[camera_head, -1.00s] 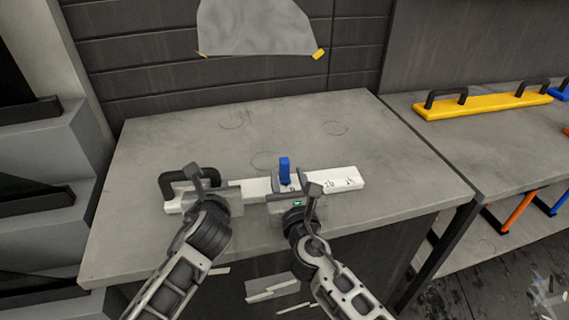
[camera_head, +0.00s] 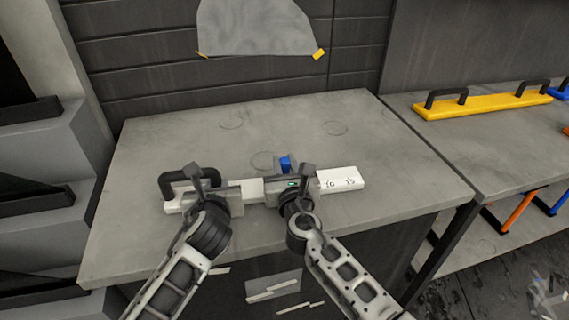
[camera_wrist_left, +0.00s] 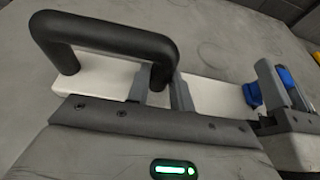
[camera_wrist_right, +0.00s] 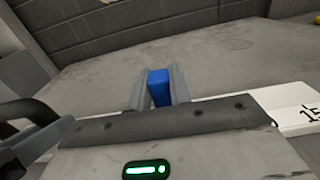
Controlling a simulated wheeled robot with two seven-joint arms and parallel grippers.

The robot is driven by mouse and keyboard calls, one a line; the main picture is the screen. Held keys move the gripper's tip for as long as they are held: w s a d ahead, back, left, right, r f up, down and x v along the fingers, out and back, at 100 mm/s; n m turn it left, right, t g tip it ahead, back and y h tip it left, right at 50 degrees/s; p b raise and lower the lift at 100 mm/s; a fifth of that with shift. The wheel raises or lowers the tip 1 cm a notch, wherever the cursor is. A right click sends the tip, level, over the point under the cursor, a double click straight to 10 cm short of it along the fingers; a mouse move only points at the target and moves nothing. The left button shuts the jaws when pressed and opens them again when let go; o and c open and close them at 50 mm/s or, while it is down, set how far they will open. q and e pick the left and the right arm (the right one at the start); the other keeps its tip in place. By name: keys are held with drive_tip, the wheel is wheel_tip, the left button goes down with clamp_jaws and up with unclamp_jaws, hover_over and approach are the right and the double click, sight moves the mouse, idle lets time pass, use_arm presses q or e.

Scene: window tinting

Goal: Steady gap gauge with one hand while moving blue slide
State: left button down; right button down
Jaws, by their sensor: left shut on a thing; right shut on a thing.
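The gap gauge (camera_head: 341,181) is a white bar lying on the grey table, with numbers at its right end and a black handle (camera_head: 168,181) at its left end. My left gripper (camera_head: 212,183) is shut on the handle's right leg; in the left wrist view the fingers stand on both sides of that leg (camera_wrist_left: 161,78). The blue slide (camera_head: 286,163) stands upright near the bar's middle. My right gripper (camera_head: 289,170) is shut on it; in the right wrist view the slide (camera_wrist_right: 158,87) sits between the two fingers. The slide's lower part is hidden by the gripper.
The table (camera_head: 160,140) is clear behind and around the gauge. A yellow bar with black handles (camera_head: 485,104) lies on the bench at the right. A grey sheet (camera_head: 262,28) hangs on the back wall.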

use_arm(q)
drive_tip(key=shift+a+r, duration=0.15)
drive_tip(key=shift+r, duration=0.05)
use_arm(e)
drive_tip(key=d, duration=0.3)
drive_tip(key=w+d, duration=0.1)
drive_tip(key=d, duration=0.2)
drive_tip(key=w+d, duration=0.1)
drive_tip(key=d, duration=0.3)
drive_tip(key=shift+d, duration=0.1)
drive_tip(key=c, duration=1.4)
unclamp_jaws()
drive_tip(key=shift+o, duration=0.6)
drive_tip(key=shift+s, duration=0.1)
drive_tip(key=s, duration=0.4)
drive_tip(key=s+d, duration=0.1)
drive_tip(key=s, duration=0.2)
drive_tip(key=s+d, duration=0.1)
drive_tip(key=s, duration=0.3)
drive_tip(key=shift+s, duration=0.3)
